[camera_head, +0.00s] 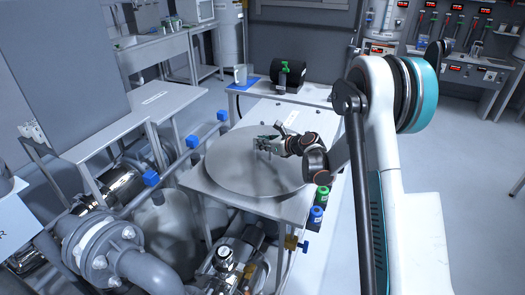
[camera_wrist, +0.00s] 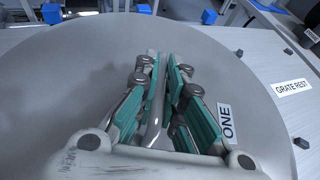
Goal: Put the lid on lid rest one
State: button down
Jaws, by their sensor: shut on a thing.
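The lid (camera_head: 232,178) is a large round grey metal disc with an upright bar handle. It lies level on or just above a grey metal bench (camera_head: 207,187); I cannot tell whether it touches. My gripper (camera_head: 266,146) is over the lid's middle, shut on its handle. In the wrist view, the teal-padded fingers (camera_wrist: 165,90) close on both sides of the handle (camera_wrist: 157,115), and the lid (camera_wrist: 75,60) fills most of the picture. A label reading "ONE" (camera_wrist: 228,123) shows beside the fingers, partly hidden. No separate lid rest shows beneath the disc.
A "GRATE REST" label (camera_wrist: 291,88) lies on the bench right of the lid, near small dark pegs (camera_wrist: 301,143). Pipes and a flanged valve (camera_head: 100,250) crowd the lower left.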

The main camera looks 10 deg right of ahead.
notch_tip(320, 180, down, 3)
jog(key=shift+w+r+b, duration=0.1)
jog(key=shift+b, duration=0.35)
jog(key=c, duration=1.7)
grip_release()
jog(key=shift+s+d+r, duration=0.15)
jog(key=shift+s, duration=0.15)
notch_tip(320, 180, up, 4)
jog(key=p, duration=0.4)
send_over(283, 167)
jog(key=shift+s+r, duration=0.15)
jog(key=shift+r, duration=0.05)
jog(key=shift+r, duration=0.1)
